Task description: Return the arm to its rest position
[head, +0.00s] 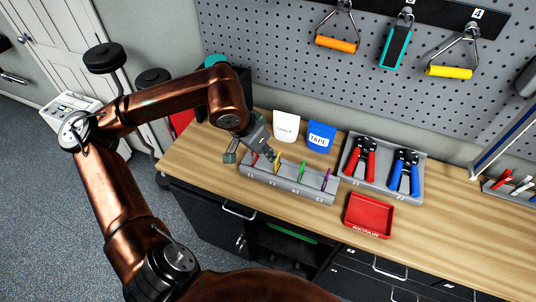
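My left arm reaches in from the left, and its gripper (270,154) is over the left part of a grey slotted rack (290,185). The gripper points down and right, close to a yellow upright item (278,166) and a red one (255,160) in the rack. The fingertips are small and dark, so I cannot tell whether they are apart or touch anything. A green item (302,170) and a purple item (326,179) stand farther right in the rack. My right gripper is not in view.
A white chalk container (286,127) and a blue tape container (321,136) stand behind the rack. A grey tray (383,183) holds red and blue-handled tools. A red repair tray (369,215) lies in front. Handles hang on the pegboard (280,50). The front right tabletop is clear.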

